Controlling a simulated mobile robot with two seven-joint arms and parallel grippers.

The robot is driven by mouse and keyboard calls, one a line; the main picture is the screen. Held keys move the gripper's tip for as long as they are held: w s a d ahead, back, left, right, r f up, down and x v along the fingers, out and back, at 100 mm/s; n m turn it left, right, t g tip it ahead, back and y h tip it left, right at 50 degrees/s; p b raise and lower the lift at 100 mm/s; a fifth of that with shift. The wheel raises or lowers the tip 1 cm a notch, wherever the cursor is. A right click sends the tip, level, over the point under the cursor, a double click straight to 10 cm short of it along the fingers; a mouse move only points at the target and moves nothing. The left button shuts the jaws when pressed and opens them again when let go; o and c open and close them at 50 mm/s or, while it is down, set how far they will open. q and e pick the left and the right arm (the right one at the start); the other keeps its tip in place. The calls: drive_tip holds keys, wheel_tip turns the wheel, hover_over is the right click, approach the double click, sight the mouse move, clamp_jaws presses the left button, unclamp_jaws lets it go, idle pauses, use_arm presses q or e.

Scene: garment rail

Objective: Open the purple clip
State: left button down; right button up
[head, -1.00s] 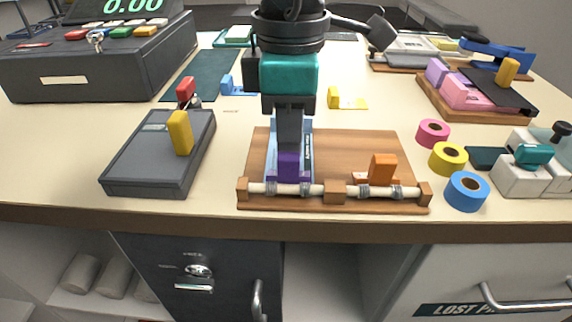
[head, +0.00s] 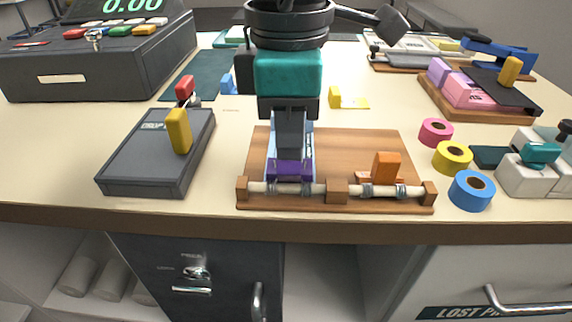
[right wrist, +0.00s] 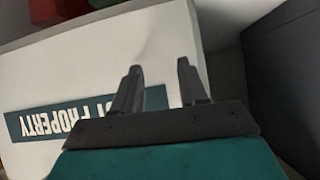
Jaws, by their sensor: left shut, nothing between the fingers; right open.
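The purple clip (head: 290,173) sits at the left end of the round rail (head: 312,190) along the front of a wooden board (head: 345,150). It shows as a low, wide purple shape, partly hidden by my left gripper (head: 290,158). That gripper points down, its fingers shut and empty, with the tips at the clip's upper side; touching seems likely but is hard to tell. Pale blue, printed material lies behind the clip. An orange clip (head: 386,165) stands upright further right on the rail. In the right wrist view, my right gripper (right wrist: 158,78) is open and empty.
A dark grey box with a yellow lever (head: 179,131) stands left of the board. Pink, yellow and blue (head: 471,190) rolls lie to the right. A cash register (head: 100,60) stands back left. My right gripper faces a white front with a "Lost Property" label (right wrist: 60,118).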

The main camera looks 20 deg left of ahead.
use_arm(q)
drive_tip(key=shift+s+d+f+g+b, duration=0.2)
drive_tip(key=shift+s+f, duration=0.2)
drive_tip(key=shift+s, duration=0.3)
drive_tip(key=shift+s+d+f+g+b, duration=0.15)
drive_tip(key=shift+s+f, duration=0.2)
drive_tip(key=shift+s, duration=0.3)
drive_tip(key=shift+s+d+b, duration=0.2)
drive_tip(key=shift+s+b, duration=0.2)
drive_tip(key=shift+s, duration=0.65)
drive_tip(key=shift+w+d+r+p, duration=0.1)
drive_tip(key=shift+r+p, duration=0.4)
drive_tip(key=shift+r, duration=0.1)
wheel_tip(320, 180, up, 3)
drive_tip(key=p, duration=0.2)
wheel_tip(320, 180, up, 6)
drive_tip(key=p, duration=0.3)
hover_over(287, 159)
drive_tip(key=s+d, duration=0.1)
drive_tip(key=s, duration=0.2)
drive_tip(key=shift+f, duration=0.2)
